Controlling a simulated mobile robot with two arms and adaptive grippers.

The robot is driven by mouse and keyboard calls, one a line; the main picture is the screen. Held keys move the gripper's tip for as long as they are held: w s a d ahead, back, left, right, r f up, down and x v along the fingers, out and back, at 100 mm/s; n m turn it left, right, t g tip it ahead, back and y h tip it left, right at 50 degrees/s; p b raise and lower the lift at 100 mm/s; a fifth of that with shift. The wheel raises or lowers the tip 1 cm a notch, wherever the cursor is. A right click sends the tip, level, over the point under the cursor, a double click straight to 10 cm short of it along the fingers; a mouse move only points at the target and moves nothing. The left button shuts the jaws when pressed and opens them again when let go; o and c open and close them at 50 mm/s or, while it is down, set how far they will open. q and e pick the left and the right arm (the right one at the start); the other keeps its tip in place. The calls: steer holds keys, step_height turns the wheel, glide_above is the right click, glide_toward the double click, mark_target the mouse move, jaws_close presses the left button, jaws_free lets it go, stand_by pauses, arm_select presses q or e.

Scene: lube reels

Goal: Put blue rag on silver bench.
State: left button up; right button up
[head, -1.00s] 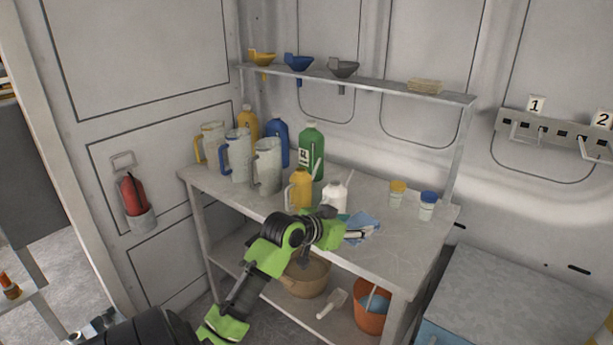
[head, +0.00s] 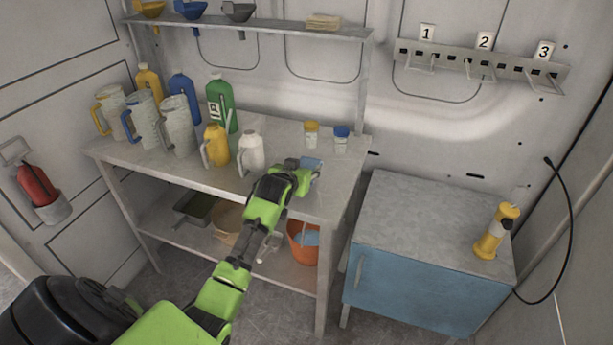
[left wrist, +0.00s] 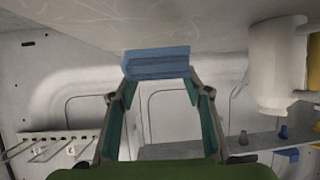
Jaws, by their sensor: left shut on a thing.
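The blue rag (head: 312,163) is a small folded cloth at the right front part of the grey metal bench top (head: 290,140). My left gripper (head: 305,173) reaches over the front edge of this bench and is shut on the rag. In the left wrist view, the rag (left wrist: 157,62) sits between the two fingertips (left wrist: 158,80), close to the bench surface (left wrist: 110,25); I cannot tell whether it touches. The arm hides part of the rag in the head view. My right gripper is not in view.
Jugs and bottles (head: 180,125) fill the bench's left half. Two small jars (head: 326,138) stand behind the rag. An orange bucket (head: 302,246) is below.

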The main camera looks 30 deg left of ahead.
arm_select(q)
steer(key=shift+w+d+f, duration=0.3)
steer(key=shift+d+f, duration=0.1)
steer(key=shift+f, duration=0.15)
step_height(320, 180, down, 3)
steer(key=shift+f, duration=0.15)
steer(key=o, duration=1.1)
steer(key=shift+o, duration=0.2)
steer(key=v, duration=1.2)
steer(key=shift+b, duration=0.3)
